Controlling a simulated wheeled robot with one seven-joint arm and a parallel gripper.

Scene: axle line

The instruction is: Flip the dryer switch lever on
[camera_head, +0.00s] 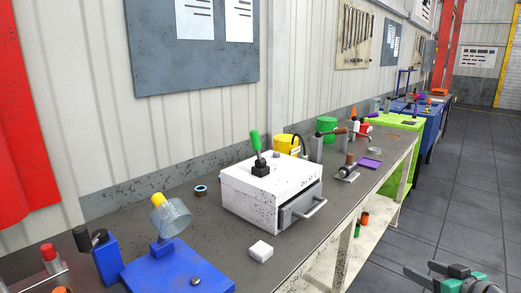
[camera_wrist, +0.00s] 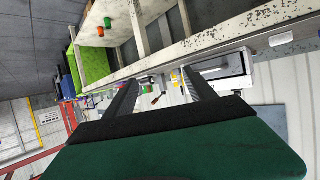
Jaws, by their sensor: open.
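The dryer (camera_head: 245,205) is a speckled white box with a grey front drawer and bar handle, standing on the workbench. Its switch lever (camera_head: 255,141) has a green grip and rises from a black base on the top, leaning slightly left. My gripper (camera_head: 422,277) is at the lower right of the head view, out over the floor in front of the bench, well apart from the lever. In the wrist view my gripper (camera_wrist: 161,74) has its two dark fingers spread with nothing held. The dryer's front (camera_wrist: 232,66) shows there beyond the right finger; I cannot make out the lever there.
A white block (camera_head: 261,251) lies before the dryer, and a blue device with a clear cup (camera_head: 165,272) stands to its left. A portafilter-like tool (camera_head: 348,170), a purple tray (camera_head: 369,163) and a yellow bucket (camera_head: 286,145) are beyond it. The floor (camera_head: 440,185) is clear.

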